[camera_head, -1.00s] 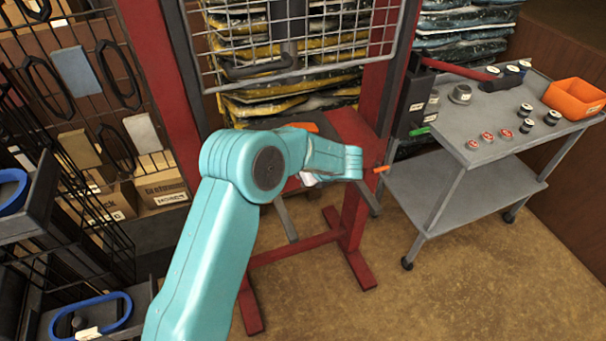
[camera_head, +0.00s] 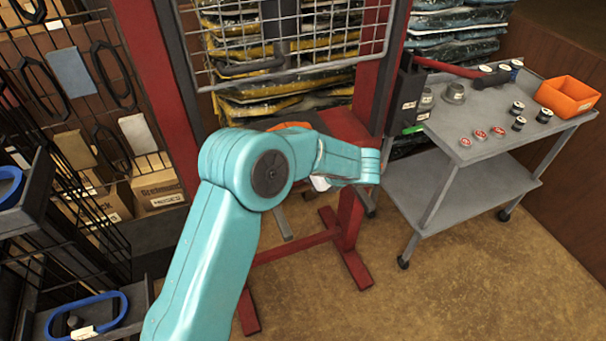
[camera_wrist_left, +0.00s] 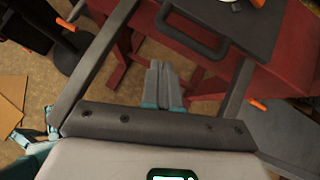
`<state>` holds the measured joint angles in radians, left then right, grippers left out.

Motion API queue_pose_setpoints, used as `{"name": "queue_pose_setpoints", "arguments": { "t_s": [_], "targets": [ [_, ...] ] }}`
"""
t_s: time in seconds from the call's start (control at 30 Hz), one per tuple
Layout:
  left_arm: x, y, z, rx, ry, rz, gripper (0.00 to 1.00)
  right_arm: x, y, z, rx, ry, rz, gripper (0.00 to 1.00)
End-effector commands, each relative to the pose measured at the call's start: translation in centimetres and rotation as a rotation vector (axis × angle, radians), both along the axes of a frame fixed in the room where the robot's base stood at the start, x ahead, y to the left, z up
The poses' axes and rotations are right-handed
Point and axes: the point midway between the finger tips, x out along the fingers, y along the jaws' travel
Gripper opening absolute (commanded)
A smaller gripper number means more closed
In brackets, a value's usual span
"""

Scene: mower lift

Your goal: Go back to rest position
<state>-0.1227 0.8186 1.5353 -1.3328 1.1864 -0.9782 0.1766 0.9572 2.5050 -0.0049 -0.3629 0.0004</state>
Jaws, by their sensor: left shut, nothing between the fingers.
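My left arm (camera_head: 205,260) is teal and rises from the bottom of the head view, then bends right at its elbow in front of the red lift frame. Its far end stops just left of the grey cart. The gripper's fingers are hidden in the head view. In the left wrist view my left gripper (camera_wrist_left: 162,88) has its two grey fingers together, with nothing held. It points toward the red frame (camera_wrist_left: 115,62) and the floor, and no contact shows. My right gripper is in neither view.
The red lift frame (camera_head: 352,245) with a wire mesh guard (camera_head: 290,35) stands behind my arm. A grey cart (camera_head: 455,183) with an orange bin (camera_head: 567,97) and several small cans is at the right. Wire racks (camera_head: 60,150) stand at the left. Floor (camera_head: 440,300) is clear at lower right.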

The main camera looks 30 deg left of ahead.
Motion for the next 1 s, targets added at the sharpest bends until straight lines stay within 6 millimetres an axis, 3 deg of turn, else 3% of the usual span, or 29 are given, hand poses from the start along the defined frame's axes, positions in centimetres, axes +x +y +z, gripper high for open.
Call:
{"name": "queue_pose_setpoints", "arguments": {
  "t_s": [0.33,0.67,0.77,0.87,1.0],
  "targets": [
    [-1.2,-4.1,4.2,-0.001,-0.001,0.000,0.00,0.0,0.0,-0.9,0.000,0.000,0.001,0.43],
    [-1.6,-4.9,4.8,-0.006,0.004,0.002,0.00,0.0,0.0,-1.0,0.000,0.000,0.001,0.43],
    [-2.4,-5.4,2.5,-0.067,0.020,0.017,0.00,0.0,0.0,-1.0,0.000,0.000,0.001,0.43],
    [-4.6,-6.8,-2.8,-0.225,0.052,0.077,0.00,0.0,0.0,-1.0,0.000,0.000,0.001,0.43],
    [-10.9,-10.5,-11.9,-0.560,0.096,0.328,0.00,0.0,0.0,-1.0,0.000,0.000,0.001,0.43]
  ]
}}
